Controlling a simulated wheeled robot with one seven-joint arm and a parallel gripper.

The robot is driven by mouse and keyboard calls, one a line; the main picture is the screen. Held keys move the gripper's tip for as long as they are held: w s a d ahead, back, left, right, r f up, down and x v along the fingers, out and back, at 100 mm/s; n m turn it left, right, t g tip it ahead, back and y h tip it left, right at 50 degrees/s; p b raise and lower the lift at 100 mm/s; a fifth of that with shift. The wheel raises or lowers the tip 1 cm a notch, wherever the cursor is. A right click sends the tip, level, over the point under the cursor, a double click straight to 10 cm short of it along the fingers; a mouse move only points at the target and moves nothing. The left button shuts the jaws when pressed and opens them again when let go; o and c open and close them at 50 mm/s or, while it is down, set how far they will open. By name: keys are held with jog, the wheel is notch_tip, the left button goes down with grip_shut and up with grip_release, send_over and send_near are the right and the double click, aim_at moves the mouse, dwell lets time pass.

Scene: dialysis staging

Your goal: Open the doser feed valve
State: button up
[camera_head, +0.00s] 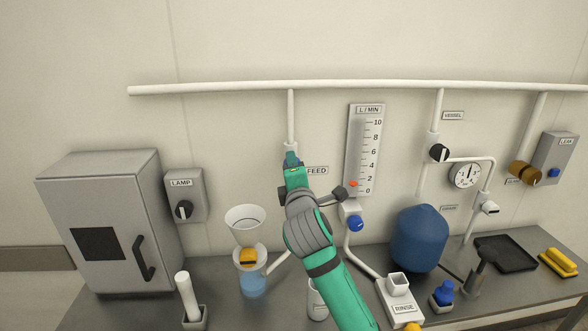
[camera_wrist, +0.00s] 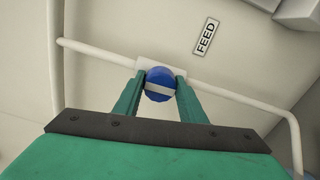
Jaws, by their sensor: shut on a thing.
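The feed valve (camera_wrist: 159,83) is a round blue knob with a pale bar across its face, on a white block in a white pipe. It sits beside the FEED label (camera_wrist: 205,38), which also shows in the head view (camera_head: 317,171). My gripper (camera_wrist: 158,88) is shut on the knob, one green finger on each side. In the wrist view the pale bar lies across the pipe picture nearly level, roughly along the pipe's run. In the head view my gripper (camera_head: 292,163) is at the vertical pipe under the long rail and hides most of the knob.
A flow gauge (camera_head: 365,150) marked L/MIN stands right of my gripper, its red marker near 0. A LAMP switch (camera_head: 184,209) and grey cabinet (camera_head: 100,222) are left.

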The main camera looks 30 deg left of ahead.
jog(key=shift+f, duration=0.1)
jog(key=o, duration=1.1)
jog(key=shift+c, duration=0.2)
jog(key=v, duration=1)
jog(key=shift+s+d, duration=0.25)
jog(key=shift+s, duration=0.05)
